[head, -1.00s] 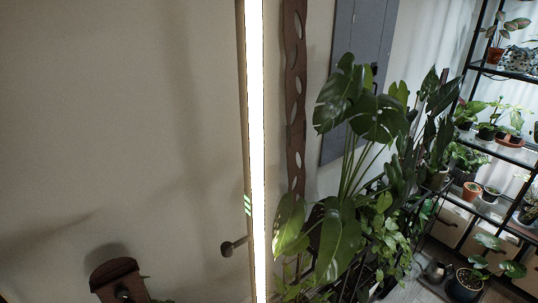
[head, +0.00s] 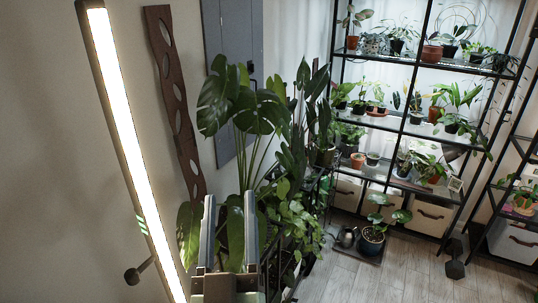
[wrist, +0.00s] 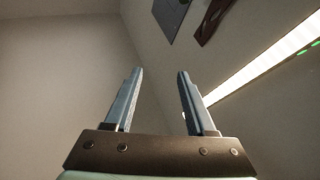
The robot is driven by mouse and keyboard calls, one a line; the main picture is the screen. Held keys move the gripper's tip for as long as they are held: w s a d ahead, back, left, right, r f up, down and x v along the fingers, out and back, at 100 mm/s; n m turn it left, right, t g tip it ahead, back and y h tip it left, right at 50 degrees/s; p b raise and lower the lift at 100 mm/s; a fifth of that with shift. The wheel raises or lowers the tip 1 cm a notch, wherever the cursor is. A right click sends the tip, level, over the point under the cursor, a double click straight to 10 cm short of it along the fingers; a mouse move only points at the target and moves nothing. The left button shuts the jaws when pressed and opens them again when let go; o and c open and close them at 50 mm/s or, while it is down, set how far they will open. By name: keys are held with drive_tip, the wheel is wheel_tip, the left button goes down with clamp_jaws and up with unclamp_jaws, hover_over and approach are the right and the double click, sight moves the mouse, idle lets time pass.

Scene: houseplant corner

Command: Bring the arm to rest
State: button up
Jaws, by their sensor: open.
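My gripper (head: 229,235) points upward at the bottom of the head view, in front of the large monstera plant (head: 245,110). Its two grey fingers stand apart with nothing between them. In the wrist view my gripper (wrist: 158,100) is also open and empty, with plain wall beyond the fingertips.
A lit tube lamp (head: 128,140) stands left of my gripper in the head view; it also shows at the right of the wrist view (wrist: 270,62). A black plant shelf (head: 405,130) stands at the back right. Wooden floor (head: 375,275) is open in front of it.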

drive_tip(key=s+d+r+m+t, duration=0.1)
drive_tip(key=s+d+r, duration=0.1)
drive_tip(key=r, duration=0.7)
drive_tip(key=s+d+r+m+t+h, duration=0.1)
drive_tip(key=s+r, duration=0.3)
drive_tip(key=r, duration=0.6)
drive_tip(key=s+d+r+m+t+h, duration=0.1)
drive_tip(key=s+d+r+t, duration=0.1)
drive_tip(key=r, duration=0.8)
drive_tip(key=shift+s+d+r+m, duration=0.15)
drive_tip(key=shift+s+d+m, duration=0.25)
drive_tip(key=shift+d, duration=0.35)
